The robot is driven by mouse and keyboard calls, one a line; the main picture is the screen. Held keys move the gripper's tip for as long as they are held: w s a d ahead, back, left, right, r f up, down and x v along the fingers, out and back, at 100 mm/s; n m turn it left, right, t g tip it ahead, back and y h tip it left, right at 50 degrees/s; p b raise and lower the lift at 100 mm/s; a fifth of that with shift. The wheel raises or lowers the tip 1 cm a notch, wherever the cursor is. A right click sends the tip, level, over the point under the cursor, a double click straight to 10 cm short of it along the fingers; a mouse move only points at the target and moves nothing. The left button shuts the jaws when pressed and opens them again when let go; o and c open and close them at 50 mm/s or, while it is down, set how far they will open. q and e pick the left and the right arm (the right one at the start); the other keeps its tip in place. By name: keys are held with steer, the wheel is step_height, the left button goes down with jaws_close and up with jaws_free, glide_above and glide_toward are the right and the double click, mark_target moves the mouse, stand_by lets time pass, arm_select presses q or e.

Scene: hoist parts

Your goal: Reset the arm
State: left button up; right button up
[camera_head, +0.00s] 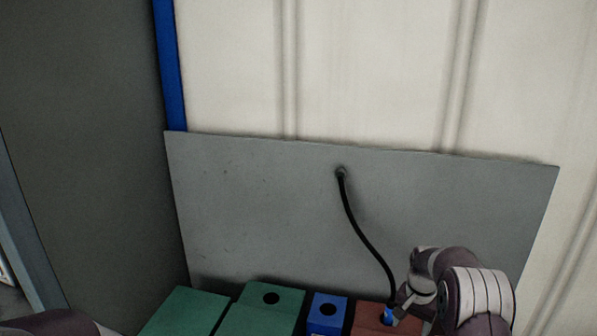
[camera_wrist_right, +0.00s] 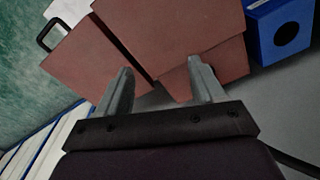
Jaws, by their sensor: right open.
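A black cable (camera_head: 365,240) hangs from a grey panel (camera_head: 250,200) in the head view. Its lower end meets a small blue piece (camera_head: 387,314) at the dark hole of a red-brown box (camera_head: 367,313). I cannot tell how deep the piece sits. My right gripper (camera_head: 403,309) is close beside it on the right, and hides part of the box. In the right wrist view my right gripper (camera_wrist_right: 160,72) is open, with nothing visible between its fingers. Red-brown boxes (camera_wrist_right: 190,35) lie beyond the fingertips. My left gripper is out of view; only a bit of my left arm shows at bottom left.
A blue box (camera_head: 327,314) with a hole and green boxes (camera_head: 262,311) stand left of the red-brown box. The blue box also shows in the right wrist view (camera_wrist_right: 265,30). The panel stands close behind. A dark grey wall (camera_head: 80,130) borders the left.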

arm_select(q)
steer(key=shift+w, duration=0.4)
arm_select(e)
steer(key=s+a+r+n, duration=0.2)
steer(key=s+a, duration=0.1)
steer(key=s, duration=0.6)
steer(key=s+a+r+n, duration=0.3)
steer(key=s, duration=0.6)
steer(key=s+a+r+n+t, duration=0.1)
steer(key=s+a+r+n, duration=0.1)
steer(key=s, duration=0.8)
steer(key=shift+a+r+n, duration=0.3)
steer(key=shift+a, duration=0.6)
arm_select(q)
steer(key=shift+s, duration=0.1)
